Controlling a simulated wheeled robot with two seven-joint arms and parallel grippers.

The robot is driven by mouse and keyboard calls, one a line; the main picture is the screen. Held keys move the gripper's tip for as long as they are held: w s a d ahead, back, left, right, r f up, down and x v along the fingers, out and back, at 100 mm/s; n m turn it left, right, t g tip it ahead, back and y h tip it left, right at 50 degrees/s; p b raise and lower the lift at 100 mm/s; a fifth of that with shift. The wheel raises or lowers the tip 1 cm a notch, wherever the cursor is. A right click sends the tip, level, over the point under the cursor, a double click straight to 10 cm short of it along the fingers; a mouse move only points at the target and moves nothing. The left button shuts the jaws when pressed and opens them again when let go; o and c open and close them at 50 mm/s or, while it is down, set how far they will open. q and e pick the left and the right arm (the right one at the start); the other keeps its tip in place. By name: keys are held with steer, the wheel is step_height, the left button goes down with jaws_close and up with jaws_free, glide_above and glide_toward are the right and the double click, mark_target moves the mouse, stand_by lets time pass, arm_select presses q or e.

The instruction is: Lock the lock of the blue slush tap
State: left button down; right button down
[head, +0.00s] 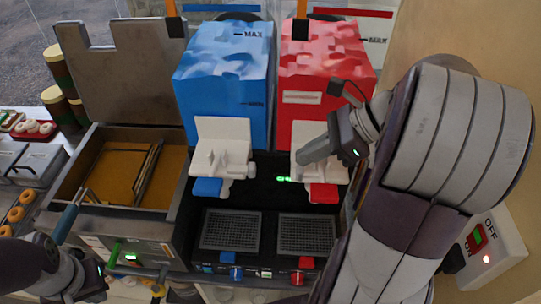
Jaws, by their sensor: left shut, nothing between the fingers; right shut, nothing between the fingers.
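The blue slush tank (225,75) stands in the middle of the head view. Its white tap (222,140) has a blue lever (207,187) at the lower front. A small white knob (250,170) sticks out on the tap's right side; I cannot tell its lock state. My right gripper (303,157) is shut and empty, in front of the white tap of the red tank (325,60), to the right of the blue tap and apart from it. It hides part of the red tap. My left gripper (101,290) is shut and empty at the bottom left, far from the taps.
A red lever (323,193) hangs under the red tap. Two drip grates (231,231) lie below. An open fryer (120,205) with a raised lid stands left. A switch box (494,250) is at right. The space in front of the blue tap is clear.

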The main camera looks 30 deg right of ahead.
mark_target(241, 170)
steer(key=p+x, duration=0.1)
steer(key=x, duration=0.2)
steer(key=shift+w+a+f, duration=0.2)
steer(key=shift+w, duration=0.05)
steer(key=w+a+p, duration=0.2)
steer(key=a, duration=0.1)
steer(key=shift+w+a+f, duration=0.2)
steer(key=shift+a+f, duration=0.15)
steer(key=shift+f, duration=0.05)
steer(key=shift+w, duration=0.1)
